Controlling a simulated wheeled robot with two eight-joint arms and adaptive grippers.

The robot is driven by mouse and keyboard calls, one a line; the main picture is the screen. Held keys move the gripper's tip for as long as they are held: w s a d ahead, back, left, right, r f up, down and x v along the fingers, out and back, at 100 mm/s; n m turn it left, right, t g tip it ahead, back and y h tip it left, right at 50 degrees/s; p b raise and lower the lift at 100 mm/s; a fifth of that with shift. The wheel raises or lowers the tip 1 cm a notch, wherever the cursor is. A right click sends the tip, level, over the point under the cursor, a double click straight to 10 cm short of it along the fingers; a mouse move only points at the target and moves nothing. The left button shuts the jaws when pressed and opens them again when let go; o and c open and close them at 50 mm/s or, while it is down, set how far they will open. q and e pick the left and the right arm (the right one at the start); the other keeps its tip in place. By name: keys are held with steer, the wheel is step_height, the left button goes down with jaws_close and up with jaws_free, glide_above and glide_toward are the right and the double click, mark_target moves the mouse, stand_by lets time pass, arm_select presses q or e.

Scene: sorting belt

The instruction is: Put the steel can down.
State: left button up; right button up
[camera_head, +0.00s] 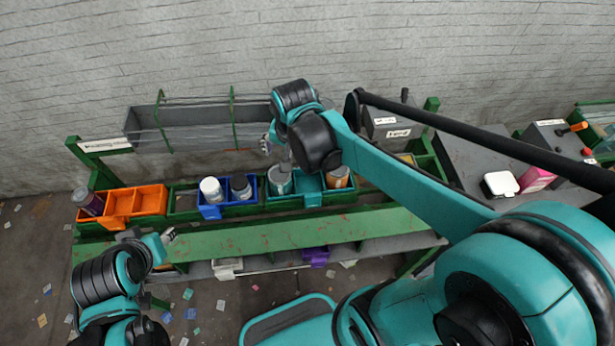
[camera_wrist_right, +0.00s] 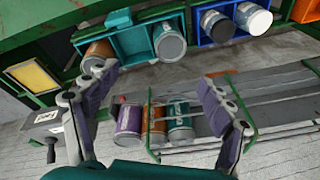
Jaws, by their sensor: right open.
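Two cans stand in the teal bin (camera_head: 309,180): a grey-topped can with a teal label (camera_head: 280,182) at its left end and an orange-brown can (camera_head: 338,177) at its right end. The teal-labelled can is probably the steel can; it also shows in the right wrist view (camera_wrist_right: 170,43). My right gripper (camera_head: 277,153) is just above and beside that can. In the wrist view its fingers (camera_wrist_right: 158,78) are spread apart with nothing held between them. My left gripper (camera_head: 167,245) is low at the left, away from the bins; its fingers are too small to read.
Several cans show beneath the wire rails in the wrist view. The green bench front (camera_head: 250,236) is clear.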

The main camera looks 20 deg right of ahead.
steer(key=s+d+r+n+t, duration=0.1)
steer(key=s+n+t, duration=0.3)
steer(key=s+n, duration=0.4)
steer(key=shift+s+d+r, duration=0.2)
steer(key=shift+s+r, duration=0.2)
steer(key=shift+s, duration=0.6)
steer(key=shift+f, duration=0.15)
